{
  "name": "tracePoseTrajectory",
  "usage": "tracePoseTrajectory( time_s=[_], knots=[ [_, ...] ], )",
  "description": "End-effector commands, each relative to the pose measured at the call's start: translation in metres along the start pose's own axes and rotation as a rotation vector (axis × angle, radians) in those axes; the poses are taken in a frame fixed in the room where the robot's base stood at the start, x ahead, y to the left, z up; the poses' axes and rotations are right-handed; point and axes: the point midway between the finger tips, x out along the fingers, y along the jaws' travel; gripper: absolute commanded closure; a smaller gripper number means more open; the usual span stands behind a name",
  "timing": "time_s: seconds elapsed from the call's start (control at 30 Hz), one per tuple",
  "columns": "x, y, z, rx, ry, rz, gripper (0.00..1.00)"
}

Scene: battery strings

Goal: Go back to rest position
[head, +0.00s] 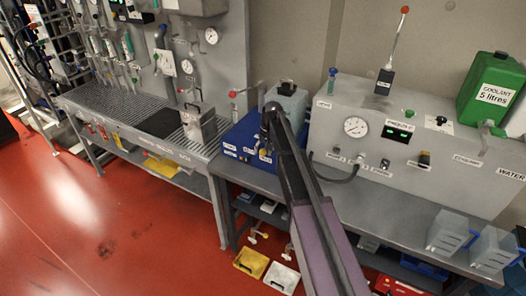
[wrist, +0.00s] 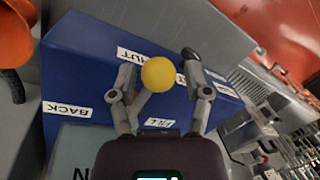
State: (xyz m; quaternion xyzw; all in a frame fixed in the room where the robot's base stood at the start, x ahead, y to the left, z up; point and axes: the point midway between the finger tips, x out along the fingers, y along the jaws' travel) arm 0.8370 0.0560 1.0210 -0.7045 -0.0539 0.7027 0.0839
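My gripper (head: 267,130) is at the blue box on the bench, at the end of my outstretched arm. In the wrist view its two fingers (wrist: 157,68) stand apart, one on each side of a round yellow knob (wrist: 158,74). The knob seems to sit on a short stem; gaps show between it and the fingers, and I cannot tell whether any part touches. The blue box (head: 232,143) also fills much of the wrist view (wrist: 85,42), with white labels such as "BACK". My arm hides part of the box in the head view.
A grey console (head: 330,115) with a gauge stands to the right of my arm, and a green coolant container (head: 490,88) is at far right. A metal jug (head: 194,127) stands on the left bench. The red floor (head: 100,215) is clear at lower left.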

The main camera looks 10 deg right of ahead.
Motion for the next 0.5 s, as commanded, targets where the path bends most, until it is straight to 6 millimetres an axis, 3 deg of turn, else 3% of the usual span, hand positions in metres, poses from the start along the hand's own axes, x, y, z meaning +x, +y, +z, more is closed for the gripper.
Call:
tracePoseTrajectory(
  time_s=[0.37,0.5],
  knots=[
    [-0.0003,0.0020,-0.0002,0.001,0.002,0.002,0.22],
    [-0.0004,0.0036,0.0080,0.000,0.002,0.006,0.22]
  ],
)
